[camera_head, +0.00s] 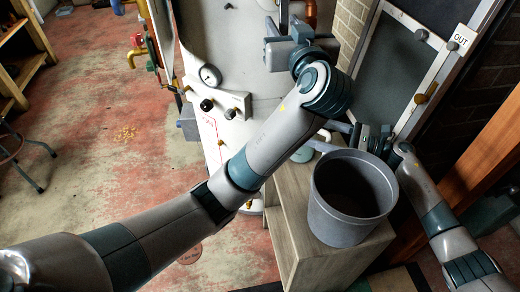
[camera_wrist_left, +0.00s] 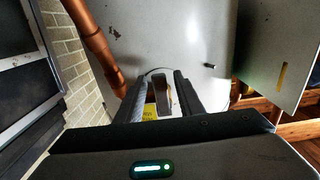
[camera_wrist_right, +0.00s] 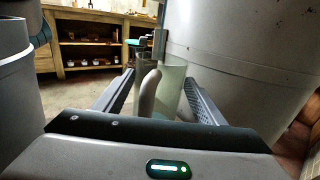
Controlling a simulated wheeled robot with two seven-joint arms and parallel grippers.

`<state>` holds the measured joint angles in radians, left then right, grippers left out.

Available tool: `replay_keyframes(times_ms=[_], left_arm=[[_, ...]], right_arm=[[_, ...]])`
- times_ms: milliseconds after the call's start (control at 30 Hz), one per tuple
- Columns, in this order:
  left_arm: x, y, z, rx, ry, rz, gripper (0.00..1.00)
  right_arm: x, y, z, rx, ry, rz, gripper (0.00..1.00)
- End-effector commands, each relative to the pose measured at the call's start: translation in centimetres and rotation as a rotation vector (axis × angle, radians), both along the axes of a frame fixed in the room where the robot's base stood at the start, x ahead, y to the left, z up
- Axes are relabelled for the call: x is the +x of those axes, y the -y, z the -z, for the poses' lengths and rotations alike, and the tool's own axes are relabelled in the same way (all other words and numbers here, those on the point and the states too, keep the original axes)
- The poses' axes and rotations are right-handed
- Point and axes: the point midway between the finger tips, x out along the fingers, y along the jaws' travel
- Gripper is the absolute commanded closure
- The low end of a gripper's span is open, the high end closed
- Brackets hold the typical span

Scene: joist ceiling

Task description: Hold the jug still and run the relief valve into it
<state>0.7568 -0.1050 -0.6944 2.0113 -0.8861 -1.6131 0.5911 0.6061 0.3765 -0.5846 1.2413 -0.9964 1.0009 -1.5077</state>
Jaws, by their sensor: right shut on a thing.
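The jug (camera_wrist_right: 171,92) is a clear greenish vessel with a pale upright handle (camera_wrist_right: 150,92) in the right wrist view. My right gripper (camera_wrist_right: 150,95) is shut on this handle; the jug stands upright between a grey bucket and the tank. My left gripper (camera_wrist_left: 160,82) is open by the tank, with its fingers either side of a small metal lever (camera_wrist_left: 161,95) and a yellow tag (camera_wrist_left: 150,112), apparently the relief valve. In the head view my left gripper (camera_head: 284,14) points at the tank's upper side. The valve's outlet is hidden.
The grey bucket (camera_head: 328,216) stands on a wooden cabinet (camera_head: 287,226), close to my right wrist. The white tank (camera_head: 229,48) carries a gauge (camera_head: 210,75) and knobs. A copper pipe (camera_wrist_left: 95,38) runs beside my left gripper.

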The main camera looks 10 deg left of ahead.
Motion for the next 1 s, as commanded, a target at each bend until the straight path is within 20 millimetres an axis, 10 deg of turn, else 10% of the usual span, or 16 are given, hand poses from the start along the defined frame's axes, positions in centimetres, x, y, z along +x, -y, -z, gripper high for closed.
replay_keyframes(times_ms=[433, 1000], left_arm=[[-6.9, 2.9, 0.1, -0.005, -0.002, 0.002, 0.66], [-5.7, 0.9, 9.6, 0.021, -0.203, 0.065, 0.66]], right_arm=[[0.0, 0.0, 0.0, 0.0, 0.0, 0.0, 0.64], [0.0, 0.0, 0.0, 0.0, 0.0, 0.0, 0.64]])
